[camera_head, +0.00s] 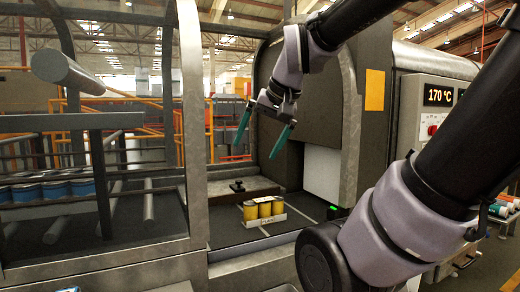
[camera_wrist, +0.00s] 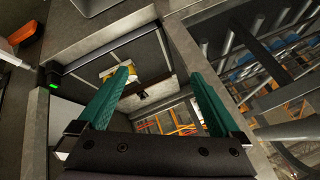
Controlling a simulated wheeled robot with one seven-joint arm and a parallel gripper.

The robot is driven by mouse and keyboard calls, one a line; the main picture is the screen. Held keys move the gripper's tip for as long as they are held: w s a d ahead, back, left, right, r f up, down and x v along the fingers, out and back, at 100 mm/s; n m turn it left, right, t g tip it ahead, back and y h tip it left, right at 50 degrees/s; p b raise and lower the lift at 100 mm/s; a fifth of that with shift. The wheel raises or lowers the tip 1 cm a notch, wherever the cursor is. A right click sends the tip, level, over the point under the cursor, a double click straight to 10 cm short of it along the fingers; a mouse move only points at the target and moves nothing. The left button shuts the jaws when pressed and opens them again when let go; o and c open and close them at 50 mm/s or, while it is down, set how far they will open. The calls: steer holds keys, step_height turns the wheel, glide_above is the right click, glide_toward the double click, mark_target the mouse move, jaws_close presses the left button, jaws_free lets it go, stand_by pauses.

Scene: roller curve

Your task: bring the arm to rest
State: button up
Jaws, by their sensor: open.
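My gripper (camera_head: 265,137) is raised in the opening of the machine in the head view, its two green fingers spread apart with nothing between them. The fingers also show wide apart in the wrist view (camera_wrist: 162,95). Below the gripper and apart from it, several yellow cans (camera_head: 264,208) stand upright in a white tray (camera_head: 265,222) on the dark machine floor. In the wrist view the yellow cans (camera_wrist: 124,72) show beyond the fingers, partly hidden by one of them.
A metal post (camera_head: 192,125) and frame stand left of the opening. A rack (camera_head: 50,205) with blue cans and rollers is at the left. A control panel reading 170 °C (camera_head: 438,96) is at the right. The machine's rounded side wall (camera_head: 350,100) is close to my arm.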

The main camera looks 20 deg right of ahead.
steer(key=shift+s+a+f+n, duration=0.15)
steer(key=shift+s+f, duration=0.15)
steer(key=shift+s, duration=0.2)
steer(key=shift+s+a+f+n, duration=0.15)
steer(key=shift+s+f, duration=0.1)
steer(key=shift+s, duration=0.25)
